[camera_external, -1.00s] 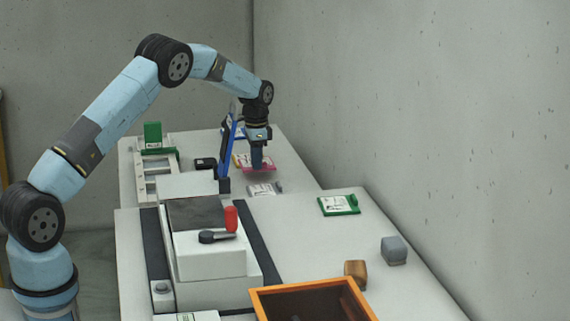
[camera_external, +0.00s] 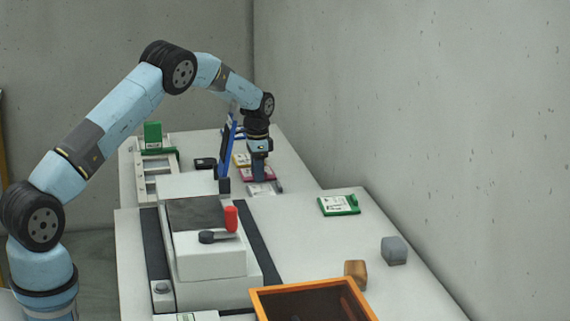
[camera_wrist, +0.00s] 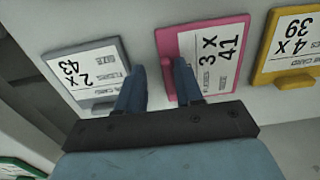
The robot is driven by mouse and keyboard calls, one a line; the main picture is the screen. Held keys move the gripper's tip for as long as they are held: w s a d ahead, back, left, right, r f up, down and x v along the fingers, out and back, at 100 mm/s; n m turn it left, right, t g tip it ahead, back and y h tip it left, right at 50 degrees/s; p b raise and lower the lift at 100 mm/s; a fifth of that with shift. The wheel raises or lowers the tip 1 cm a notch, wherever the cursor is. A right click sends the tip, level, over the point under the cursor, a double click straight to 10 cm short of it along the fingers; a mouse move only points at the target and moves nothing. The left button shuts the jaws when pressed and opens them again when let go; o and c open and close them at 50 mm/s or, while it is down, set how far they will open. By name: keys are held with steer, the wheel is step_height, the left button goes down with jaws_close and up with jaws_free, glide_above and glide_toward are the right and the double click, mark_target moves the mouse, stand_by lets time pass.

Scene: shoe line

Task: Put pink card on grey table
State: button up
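The pink card (camera_wrist: 216,62), marked "3 x 41", lies in the middle of the wrist view. In the external view the pink card (camera_external: 270,174) is partly hidden behind my gripper. My gripper (camera_wrist: 158,82) is open, with a gap between its two blue fingers. In the wrist view the right finger overlaps the pink card's left part, and the left finger is by the grey card (camera_wrist: 88,72). I cannot tell whether the fingers touch anything. In the external view my gripper (camera_external: 258,181) is low over the far pale grey table (camera_external: 295,178).
A yellow card (camera_wrist: 292,45) lies right of the pink card. A blue upright stand (camera_external: 226,150) is close left of my gripper. A green card (camera_external: 339,205), a grey block (camera_external: 394,250), a wooden block (camera_external: 355,272) and an orange-rimmed crate (camera_external: 275,287) are on the near table (camera_external: 310,245).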

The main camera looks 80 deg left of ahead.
step_height(320, 180, up, 12)
stand_by(0.7)
steer(key=shift+r, duration=0.1)
